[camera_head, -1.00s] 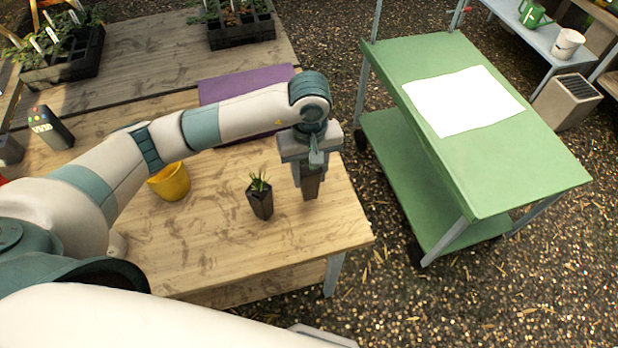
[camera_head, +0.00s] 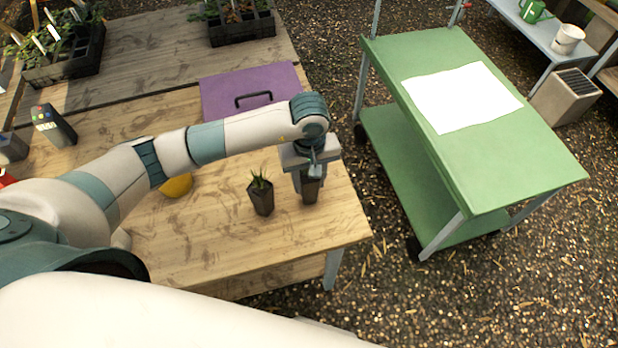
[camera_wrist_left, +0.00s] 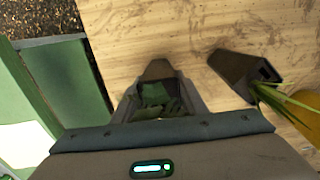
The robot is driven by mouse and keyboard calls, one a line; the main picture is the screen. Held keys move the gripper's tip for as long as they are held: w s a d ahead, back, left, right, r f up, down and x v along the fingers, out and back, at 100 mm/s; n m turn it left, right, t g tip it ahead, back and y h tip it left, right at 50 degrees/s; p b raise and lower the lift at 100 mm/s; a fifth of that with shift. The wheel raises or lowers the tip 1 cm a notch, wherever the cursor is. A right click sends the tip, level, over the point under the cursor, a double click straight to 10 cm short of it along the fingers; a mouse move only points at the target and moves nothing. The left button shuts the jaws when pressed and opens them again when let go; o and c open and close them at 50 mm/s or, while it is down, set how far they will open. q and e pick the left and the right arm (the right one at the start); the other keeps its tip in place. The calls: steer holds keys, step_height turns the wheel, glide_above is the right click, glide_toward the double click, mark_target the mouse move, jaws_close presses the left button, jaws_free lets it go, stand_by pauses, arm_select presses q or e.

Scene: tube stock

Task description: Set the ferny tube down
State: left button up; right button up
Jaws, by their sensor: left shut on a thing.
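My left gripper (camera_head: 310,178) is shut on a dark tapered tube (camera_head: 309,190), the ferny tube, over the right end of the wooden table (camera_head: 225,235). The held tube is upright. Its base is at or very near the table top; I cannot tell whether it touches. In the left wrist view the tube (camera_wrist_left: 157,70) shows between the fingers, with green leaves in its mouth. A second dark tube (camera_head: 262,203) with spiky grass-like leaves stands just left of it, apart from it. It also shows in the left wrist view (camera_wrist_left: 233,70). My right gripper is out of view.
A yellow pot (camera_head: 177,186) sits left, partly behind my arm. A purple case (camera_head: 225,95) with a black handle lies behind my arm. A green trolley (camera_head: 490,160) with a white sheet (camera_head: 462,97) stands right, across a gap. The table's front right is clear.

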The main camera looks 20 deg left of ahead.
arm_select(q)
steer(key=shift+f, duration=0.1)
steer(key=o, duration=1.2)
steer(key=shift+c, duration=0.2)
steer(key=shift+w+r+b, duration=0.1)
steer(key=shift+r+b, duration=0.25)
steer(key=shift+r, duration=0.25)
step_height(320, 180, up, 10)
steer(key=b, duration=0.4)
steer(key=shift+r, duration=0.55)
